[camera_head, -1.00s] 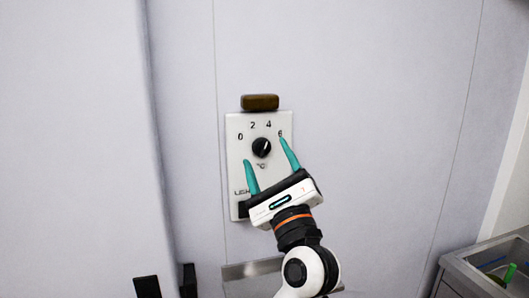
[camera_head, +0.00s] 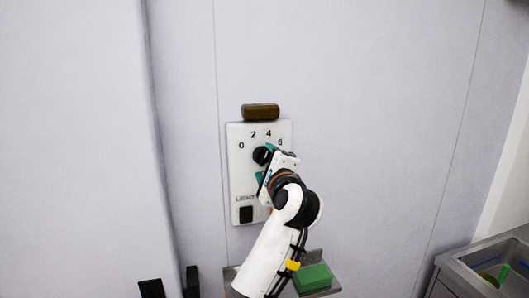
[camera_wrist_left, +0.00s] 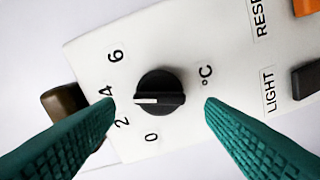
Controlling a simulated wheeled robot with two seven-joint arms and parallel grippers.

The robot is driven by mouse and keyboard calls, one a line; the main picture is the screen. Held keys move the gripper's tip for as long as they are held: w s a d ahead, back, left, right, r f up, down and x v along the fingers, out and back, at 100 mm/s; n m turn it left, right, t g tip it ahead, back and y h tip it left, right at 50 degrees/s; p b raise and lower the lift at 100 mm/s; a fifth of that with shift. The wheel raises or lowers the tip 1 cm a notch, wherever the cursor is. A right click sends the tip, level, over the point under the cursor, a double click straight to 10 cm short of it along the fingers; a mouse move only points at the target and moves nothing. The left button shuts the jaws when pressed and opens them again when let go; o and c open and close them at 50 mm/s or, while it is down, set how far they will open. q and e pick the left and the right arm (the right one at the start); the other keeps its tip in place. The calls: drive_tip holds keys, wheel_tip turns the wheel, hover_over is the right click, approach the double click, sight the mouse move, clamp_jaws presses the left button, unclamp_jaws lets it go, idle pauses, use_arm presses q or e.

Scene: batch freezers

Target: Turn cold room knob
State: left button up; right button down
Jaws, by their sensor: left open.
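The knob (camera_head: 260,155) is a round black dial on a white control panel (camera_head: 240,180), below the numbers 0, 2, 4 and 6. In the left wrist view the knob (camera_wrist_left: 160,92) fills the middle, and its white pointer line faces the side between 2 and 4. My left gripper (camera_head: 264,163) is at the panel, partly covering the knob in the head view. In the wrist view its teal fingers (camera_wrist_left: 159,103) are open, one on each side of the knob, with gaps to it. My right gripper is out of view.
A brown block (camera_head: 261,111) sits just above the panel. A black light switch (camera_head: 246,214) is at its lower left. A green block (camera_head: 313,277) lies on a small metal shelf below. A metal sink (camera_head: 480,262) stands at the right.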

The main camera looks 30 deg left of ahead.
use_arm(q)
drive_tip(key=shift+x, duration=1)
drive_tip(key=c, duration=1)
drive_tip(key=m+b, duration=0.1)
drive_tip(key=b, duration=0.1)
drive_tip(key=shift+d+f+b, duration=0.1)
drive_tip(key=shift+f+b, duration=0.25)
drive_tip(key=shift+m+b, duration=0.35)
drive_tip(key=shift+m, duration=0.15)
drive_tip(key=shift+r+m+b, duration=0.25)
drive_tip(key=shift+m+b, duration=0.1)
drive_tip(key=shift+m, duration=0.85)
drive_tip(key=shift+w+r+m, duration=0.1)
drive_tip(key=shift+m, duration=1.6)
